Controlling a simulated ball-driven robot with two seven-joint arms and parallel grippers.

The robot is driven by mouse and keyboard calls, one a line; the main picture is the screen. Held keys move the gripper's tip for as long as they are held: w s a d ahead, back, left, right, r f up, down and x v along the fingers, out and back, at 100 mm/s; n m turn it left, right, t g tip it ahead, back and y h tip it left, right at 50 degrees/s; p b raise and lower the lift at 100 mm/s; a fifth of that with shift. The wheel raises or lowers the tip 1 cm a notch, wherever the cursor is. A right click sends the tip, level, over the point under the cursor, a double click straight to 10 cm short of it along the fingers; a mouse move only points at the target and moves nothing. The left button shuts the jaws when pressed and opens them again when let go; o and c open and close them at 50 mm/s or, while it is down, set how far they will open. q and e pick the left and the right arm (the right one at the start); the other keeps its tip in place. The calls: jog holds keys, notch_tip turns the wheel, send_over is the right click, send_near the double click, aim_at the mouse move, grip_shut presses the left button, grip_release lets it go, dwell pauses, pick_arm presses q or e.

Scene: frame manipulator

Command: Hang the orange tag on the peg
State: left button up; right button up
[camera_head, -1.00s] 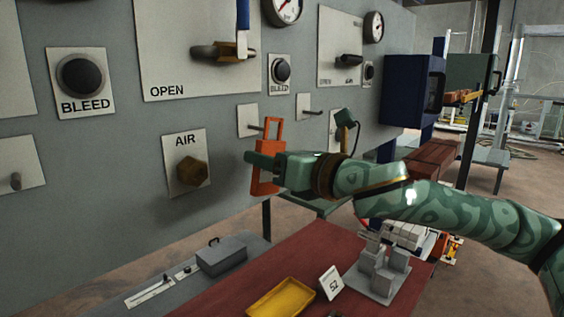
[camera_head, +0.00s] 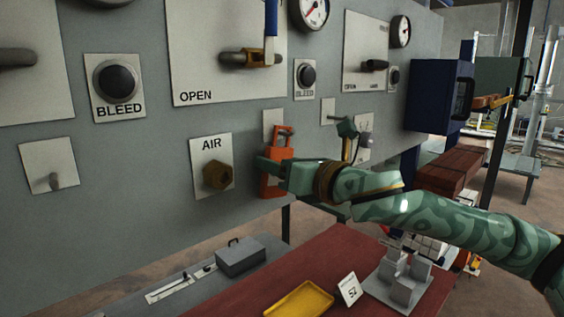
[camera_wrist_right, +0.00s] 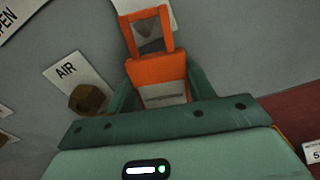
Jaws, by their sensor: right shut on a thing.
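The orange tag (camera_head: 282,153) has an open frame-like loop at its top and hangs upright in my right gripper (camera_head: 268,164), which is shut on its body. In the right wrist view the tag (camera_wrist_right: 156,70) is between the fingers (camera_wrist_right: 163,92), its loop towards the panel. The loop overlaps the lower part of a white peg plate (camera_head: 272,115) on the grey panel. The plate also shows in the right wrist view (camera_wrist_right: 127,5). A small dark shape shows inside the loop; I cannot tell whether the peg passes through it. My left gripper is not in view.
The brass AIR knob (camera_head: 217,176) juts out just left of the tag. A green hooked part (camera_head: 348,128) is to the right. Below are a red table top (camera_head: 240,297), a yellow tray (camera_head: 300,299) and a grey box (camera_head: 240,257).

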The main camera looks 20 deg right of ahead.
dwell(0.3)
jog(key=o, duration=1.2)
jog(key=shift+c, duration=0.2)
